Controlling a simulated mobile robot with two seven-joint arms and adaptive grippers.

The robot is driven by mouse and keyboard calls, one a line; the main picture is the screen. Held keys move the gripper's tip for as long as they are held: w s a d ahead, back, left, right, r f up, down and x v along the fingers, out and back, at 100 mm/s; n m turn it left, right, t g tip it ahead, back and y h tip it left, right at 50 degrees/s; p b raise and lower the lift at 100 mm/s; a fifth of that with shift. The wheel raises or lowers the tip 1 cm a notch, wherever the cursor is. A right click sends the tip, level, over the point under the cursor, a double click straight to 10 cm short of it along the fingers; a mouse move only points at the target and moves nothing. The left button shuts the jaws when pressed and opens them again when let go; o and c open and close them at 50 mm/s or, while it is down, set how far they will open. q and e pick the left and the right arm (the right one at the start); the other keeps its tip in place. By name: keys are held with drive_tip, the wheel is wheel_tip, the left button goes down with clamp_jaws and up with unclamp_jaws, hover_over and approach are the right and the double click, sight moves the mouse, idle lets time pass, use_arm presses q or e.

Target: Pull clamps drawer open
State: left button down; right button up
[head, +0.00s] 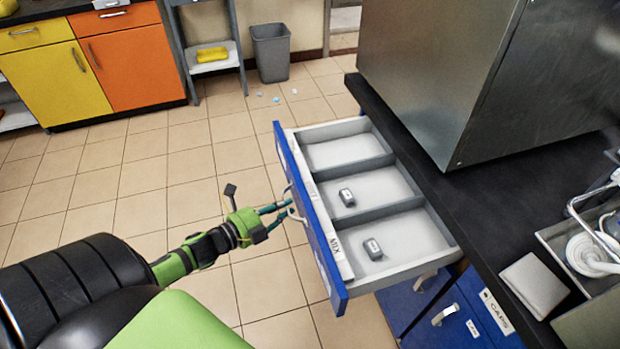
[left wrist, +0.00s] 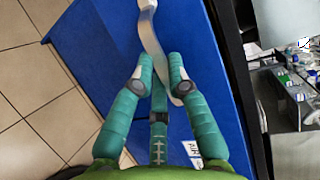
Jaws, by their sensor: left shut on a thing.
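The drawer (head: 343,277) with a blue front stands pulled out from under the black counter, its tray showing three compartments. The near and middle compartments each hold one small grey piece (head: 373,249); the far one looks empty. My left gripper (head: 284,207) is at the outer face of the drawer front, shut on its pale handle (head: 290,192). In the left wrist view the curved handle (left wrist: 150,42) runs down between the teal fingers (left wrist: 158,82) against the blue front (left wrist: 205,60). My right gripper is not in view.
A large metal cabinet (head: 440,70) stands on the black counter (head: 470,215). A blue front labelled CAPS (head: 495,310) sits below. A grey bin (head: 271,52) and yellow and orange cupboards (head: 130,70) stand at the back. The tiled floor left of the drawer is mostly clear.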

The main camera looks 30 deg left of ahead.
use_arm(q)
drive_tip(key=s+a, duration=0.1)
drive_tip(key=s, duration=0.1)
drive_tip(key=s+a, duration=0.2)
drive_tip(key=shift+s+a+p, duration=0.1)
drive_tip(key=shift+a+p, duration=0.05)
drive_tip(key=shift+p, duration=0.2)
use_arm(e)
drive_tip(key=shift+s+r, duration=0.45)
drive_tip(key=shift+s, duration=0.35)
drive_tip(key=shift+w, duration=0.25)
use_arm(q)
drive_tip(key=c, duration=1.2)
unclamp_jaws()
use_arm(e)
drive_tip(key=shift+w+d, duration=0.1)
